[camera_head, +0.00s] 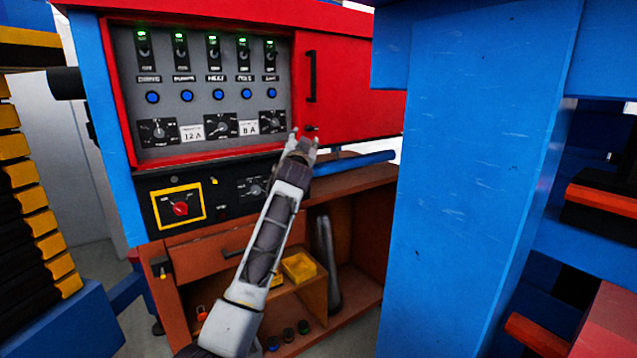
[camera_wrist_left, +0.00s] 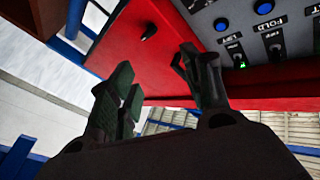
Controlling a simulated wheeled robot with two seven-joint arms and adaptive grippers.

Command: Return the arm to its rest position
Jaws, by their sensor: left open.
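My left arm reaches up from the bottom middle of the head view toward the control panel (camera_head: 205,115). Its gripper (camera_head: 305,140) is open and empty, in front of the lower right corner of the panel, beside the red cabinet door (camera_head: 355,90). In the left wrist view the two dark fingers (camera_wrist_left: 160,85) stand apart with nothing between them. Behind them are the red door (camera_wrist_left: 155,60) and the grey panel face (camera_wrist_left: 235,25). I cannot tell whether the fingers touch the door. My right gripper is not in view.
A blue post (camera_head: 480,180) stands close on the right. A blue bar (camera_head: 350,163) lies just right of the gripper. Below are a wooden drawer (camera_head: 225,245) and open shelves with a yellow bin (camera_head: 298,268). A black and yellow stack (camera_head: 30,200) stands at the left.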

